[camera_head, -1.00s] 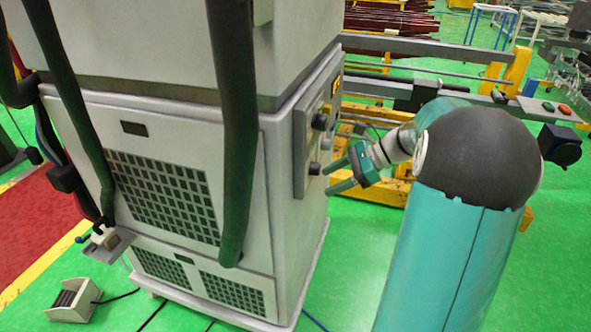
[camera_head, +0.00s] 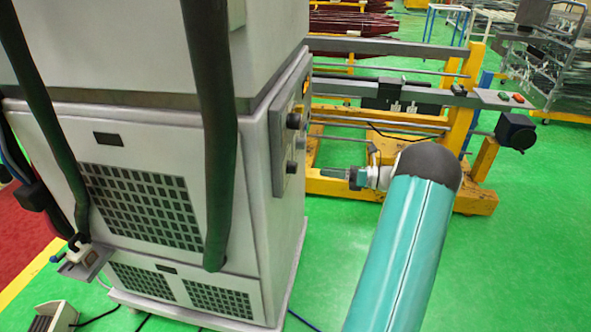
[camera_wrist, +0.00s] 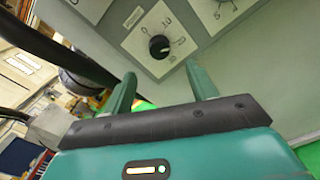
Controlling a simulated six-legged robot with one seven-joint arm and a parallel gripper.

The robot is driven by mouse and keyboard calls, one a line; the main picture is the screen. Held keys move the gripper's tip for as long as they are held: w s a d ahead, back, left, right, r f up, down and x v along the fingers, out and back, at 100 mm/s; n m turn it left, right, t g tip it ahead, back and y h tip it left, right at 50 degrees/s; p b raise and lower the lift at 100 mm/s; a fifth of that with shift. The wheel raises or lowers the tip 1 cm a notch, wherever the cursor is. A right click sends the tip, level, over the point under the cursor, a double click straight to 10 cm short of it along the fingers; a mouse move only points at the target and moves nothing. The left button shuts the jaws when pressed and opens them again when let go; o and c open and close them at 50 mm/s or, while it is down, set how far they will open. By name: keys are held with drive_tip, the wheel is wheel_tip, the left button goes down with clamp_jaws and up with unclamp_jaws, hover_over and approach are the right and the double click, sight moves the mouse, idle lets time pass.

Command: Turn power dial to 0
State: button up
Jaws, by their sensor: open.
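A grey cabinet (camera_head: 255,200) carries a control panel (camera_head: 278,160) on its right side. The panel has a black upper knob (camera_head: 293,121) and a black lower knob (camera_head: 291,167). In the wrist view, a round black dial (camera_wrist: 159,46) sits on a white numbered plate (camera_wrist: 143,33). Its numbers are small and tilted, and I cannot read its setting surely. My gripper (camera_wrist: 161,73) is open and empty, its two fingers apart just below the dial in that picture. In the head view my gripper (camera_head: 325,172) is right of the lower knob, with a gap between them.
Another numbered plate (camera_wrist: 218,8) is partly in view at the wrist view's top. Dark hoses (camera_head: 220,130) hang before the cabinet. A yellow-framed machine (camera_head: 470,120) stands behind my arm. Green floor (camera_head: 330,260) is clear between the cabinet and my arm.

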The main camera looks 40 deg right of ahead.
sight(292, 168)
drive_tip(key=x, duration=0.9)
drive_tip(key=shift+a, duration=0.2)
drive_tip(key=shift+w, duration=0.15)
drive_tip(key=c, duration=1)
